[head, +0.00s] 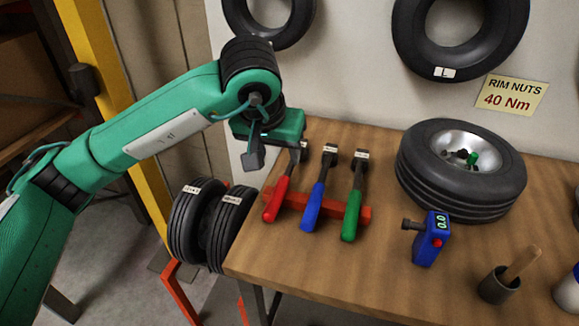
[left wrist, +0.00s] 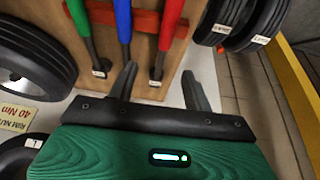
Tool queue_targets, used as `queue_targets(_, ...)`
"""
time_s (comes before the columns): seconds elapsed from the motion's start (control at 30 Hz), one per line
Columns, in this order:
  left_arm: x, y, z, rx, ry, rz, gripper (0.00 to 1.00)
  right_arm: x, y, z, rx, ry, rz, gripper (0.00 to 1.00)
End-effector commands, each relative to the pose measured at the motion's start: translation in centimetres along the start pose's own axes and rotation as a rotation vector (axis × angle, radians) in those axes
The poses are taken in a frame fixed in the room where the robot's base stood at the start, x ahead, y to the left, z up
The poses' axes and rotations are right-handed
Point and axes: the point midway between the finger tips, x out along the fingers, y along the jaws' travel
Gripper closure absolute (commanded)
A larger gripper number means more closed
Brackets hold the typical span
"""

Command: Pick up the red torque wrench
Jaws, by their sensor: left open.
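The red torque wrench (head: 277,199) lies leftmost of three wrenches on a red rack at the left end of the wooden bench. Its dark shaft runs back towards my left gripper (head: 273,153), which partly hides its labelled end in the head view. In the left wrist view, the red handle (left wrist: 171,24) is at the top, and its dark shaft ends between the spread fingers of my left gripper (left wrist: 157,72). The fingers are open and hold nothing; I cannot tell whether they touch the wrench. My right gripper is not in view.
The blue wrench (head: 313,205) and green wrench (head: 352,214) lie just right of it. A wheel (head: 460,170), a blue gauge (head: 428,245) and a dark cup (head: 494,287) stand further right. Tyres (head: 187,222) stand left of the bench. A wall is behind.

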Motion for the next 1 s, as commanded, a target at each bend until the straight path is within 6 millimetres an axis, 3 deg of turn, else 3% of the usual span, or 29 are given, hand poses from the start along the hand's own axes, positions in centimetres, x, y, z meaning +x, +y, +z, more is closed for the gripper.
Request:
queue_targets(0.13, 1.4, -0.6, -0.2, 0.009, 0.002, -0.034, 0.49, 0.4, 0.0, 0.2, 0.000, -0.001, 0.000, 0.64)
queue_targets(0.43, 7.0, -0.7, -0.2, 0.008, 0.001, -0.029, 0.49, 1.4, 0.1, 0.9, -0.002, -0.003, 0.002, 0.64)
queue_targets(0.73, 9.1, -0.8, -0.2, 0.007, 0.002, -0.028, 0.49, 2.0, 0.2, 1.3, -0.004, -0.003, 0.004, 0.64)
queue_targets(1.0, 12.4, -0.9, -0.1, 0.007, 0.001, -0.027, 0.49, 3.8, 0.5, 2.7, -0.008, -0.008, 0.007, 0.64)
